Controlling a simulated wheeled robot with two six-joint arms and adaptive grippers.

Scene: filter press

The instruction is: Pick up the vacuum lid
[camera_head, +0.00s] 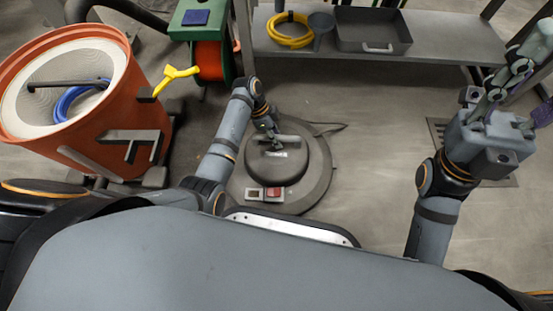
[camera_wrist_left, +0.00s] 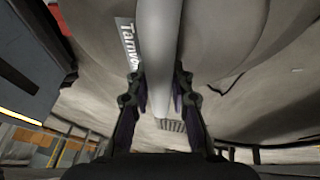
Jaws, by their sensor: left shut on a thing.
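The vacuum lid (camera_head: 287,172) is a dark grey round dome on a wider flat rim, with a red switch (camera_head: 274,194) at its near side. It appears low over the floor; I cannot tell whether it touches it. My left gripper (camera_head: 273,146) is at the bar handle on top and is shut on it. In the left wrist view the grey handle (camera_wrist_left: 158,55) runs between the two fingers of the left gripper (camera_wrist_left: 160,95), beside a white label on the lid (camera_wrist_left: 90,30).
An open orange drum (camera_head: 105,150) with a blue hose (camera_head: 78,100) inside stands at the left. A green-framed reel (camera_head: 207,35) is behind it. A grey shelf (camera_head: 445,38) at the back holds a yellow hose (camera_head: 290,32) and a tray (camera_head: 372,32).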

